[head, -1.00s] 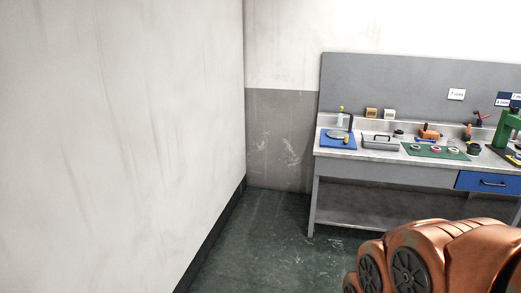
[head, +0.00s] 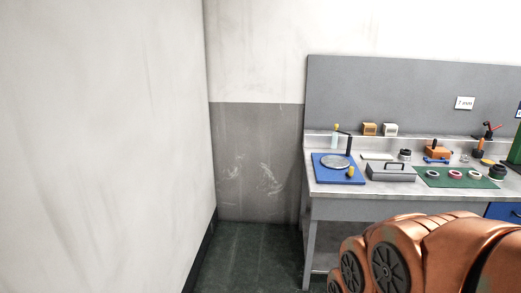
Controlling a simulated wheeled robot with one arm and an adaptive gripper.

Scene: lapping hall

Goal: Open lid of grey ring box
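My gripper is not in view. A copper-coloured part of my arm fills the lower right of the head view and stands well short of the box. The box is fully visible from here.
The workbench (head: 330,195) carries a blue mat (head: 320,174) with a round plate, a green mat (head: 428,182) with several rings, and small tools. A pale wall (head: 100,140) bounds the left. Dark green floor (head: 245,250) is clear before the bench's left end.

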